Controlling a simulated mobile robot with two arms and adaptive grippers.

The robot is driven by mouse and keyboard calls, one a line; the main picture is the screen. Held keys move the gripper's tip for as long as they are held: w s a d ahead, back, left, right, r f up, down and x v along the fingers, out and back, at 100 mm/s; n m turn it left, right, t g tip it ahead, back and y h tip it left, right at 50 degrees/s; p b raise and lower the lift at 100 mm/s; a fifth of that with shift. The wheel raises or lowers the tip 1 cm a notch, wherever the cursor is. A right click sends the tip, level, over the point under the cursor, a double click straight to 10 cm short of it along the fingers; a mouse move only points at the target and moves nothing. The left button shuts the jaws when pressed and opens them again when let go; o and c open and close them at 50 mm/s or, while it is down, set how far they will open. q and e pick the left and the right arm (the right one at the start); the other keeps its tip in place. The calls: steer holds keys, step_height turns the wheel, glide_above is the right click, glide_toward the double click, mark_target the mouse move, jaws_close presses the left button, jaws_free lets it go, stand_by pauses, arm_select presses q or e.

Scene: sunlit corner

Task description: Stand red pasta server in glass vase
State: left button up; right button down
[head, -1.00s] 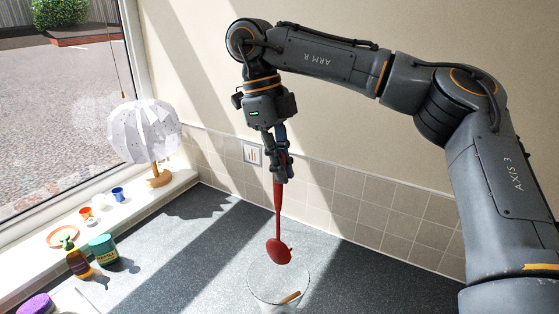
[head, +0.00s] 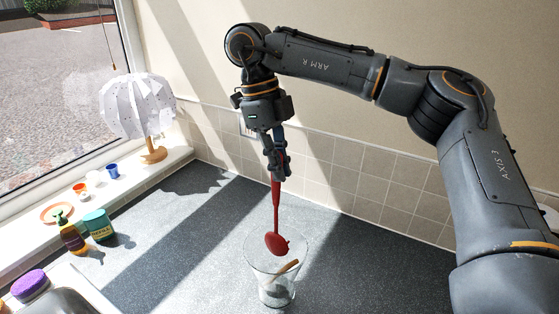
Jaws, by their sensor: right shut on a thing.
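The red pasta server (head: 276,208) hangs upright, head down, from my right gripper (head: 277,170), which is shut on its handle. Its rounded red head overlaps the mouth of the clear glass vase (head: 277,292) in the head view. I cannot tell for sure whether the head is just over the rim or slightly inside it. The vase stands upright on the dark counter and holds a light wooden utensil (head: 285,269) leaning inside. My left gripper is not in view.
On the sill at left are a white-shaded lamp (head: 139,108), small cups and an orange dish (head: 57,213). A pump bottle (head: 70,234), a green jar (head: 99,226) and a purple-topped item (head: 30,286) stand at left. The counter (head: 380,262) right of the vase is clear.

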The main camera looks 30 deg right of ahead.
steer(key=shift+f+b, duration=2.8)
steer(key=shift+f, duration=1.7)
steer(key=c, duration=1.4)
jaws_free()
steer(key=v, duration=1.2)
steer(key=shift+w, duration=0.1)
steer(key=shift+a+f, duration=0.1)
